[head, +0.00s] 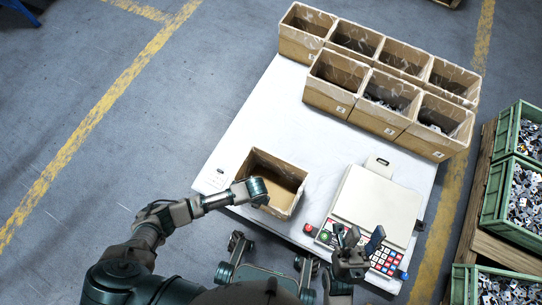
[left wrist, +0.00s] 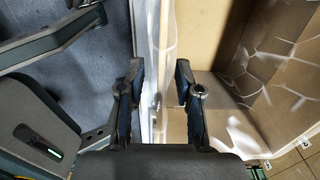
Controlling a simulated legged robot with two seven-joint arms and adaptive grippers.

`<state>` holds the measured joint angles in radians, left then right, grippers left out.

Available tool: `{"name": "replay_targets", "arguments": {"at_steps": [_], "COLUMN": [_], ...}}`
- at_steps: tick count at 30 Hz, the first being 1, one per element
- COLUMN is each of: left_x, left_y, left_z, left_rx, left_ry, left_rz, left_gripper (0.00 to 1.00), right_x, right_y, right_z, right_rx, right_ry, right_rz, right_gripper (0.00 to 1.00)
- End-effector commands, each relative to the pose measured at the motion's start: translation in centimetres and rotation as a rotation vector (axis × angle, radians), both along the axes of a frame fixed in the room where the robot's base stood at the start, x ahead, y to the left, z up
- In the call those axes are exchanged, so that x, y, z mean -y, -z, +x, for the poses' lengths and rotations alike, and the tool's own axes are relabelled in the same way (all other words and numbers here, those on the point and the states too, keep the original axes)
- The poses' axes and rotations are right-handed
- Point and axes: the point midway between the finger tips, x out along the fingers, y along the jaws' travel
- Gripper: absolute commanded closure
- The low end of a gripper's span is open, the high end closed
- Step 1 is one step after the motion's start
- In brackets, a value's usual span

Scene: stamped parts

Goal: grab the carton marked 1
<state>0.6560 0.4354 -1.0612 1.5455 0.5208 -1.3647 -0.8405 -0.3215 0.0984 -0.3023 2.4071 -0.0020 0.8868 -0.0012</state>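Several open brown cartons stand in two rows at the back of the white table; the front row includes a left carton (head: 333,98), a middle carton (head: 378,121) and a right carton (head: 433,142). Their small white labels are too small to read, so I cannot tell which is marked 1. A separate, empty-looking carton (head: 286,199) stands near the table's front left. My left gripper (head: 262,194) is at its left rim. In the left wrist view, the left gripper (left wrist: 160,80) is open, with a carton wall (left wrist: 174,105) between its fingers, no contact clear. My right gripper (head: 356,246) looks open and empty.
A scale (head: 378,205) with a keypad (head: 384,259) stands at the table's front right, under and beside my right gripper. Green crates of metal parts (head: 485,212) stand on the right. The white table (head: 262,122) is bare at its left and middle.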

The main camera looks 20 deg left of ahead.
Motion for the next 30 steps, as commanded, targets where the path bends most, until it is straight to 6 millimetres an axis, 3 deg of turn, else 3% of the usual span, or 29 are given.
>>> {"name": "replay_targets", "arguments": {"at_steps": [5, 9, 23, 30], "left_x": [0.0, 0.0, 0.0, 0.0], "left_y": [-0.2, -0.2, -0.2, -2.2], "left_z": [0.1, 0.1, 0.1, 0.3], "left_rx": [0.003, 0.002, 0.003, 0.009], "left_ry": [0.0, 0.0, 0.0, 0.0], "left_rz": [0.0, 0.001, -0.001, 0.0], "left_gripper": [0.68, 1.0, 1.0, 1.0], "right_x": [0.0, 0.0, 0.0, -0.1], "right_y": [-0.2, 0.0, -0.1, -1.3], "right_z": [-0.1, 0.2, 0.2, 0.3], "right_rx": [0.003, -0.002, -0.002, -0.013], "right_ry": [0.0, 0.0, -0.001, -0.002], "right_rz": [0.001, -0.001, -0.001, -0.009], "right_gripper": [0.6, 0.6, 0.6, 0.6]}}
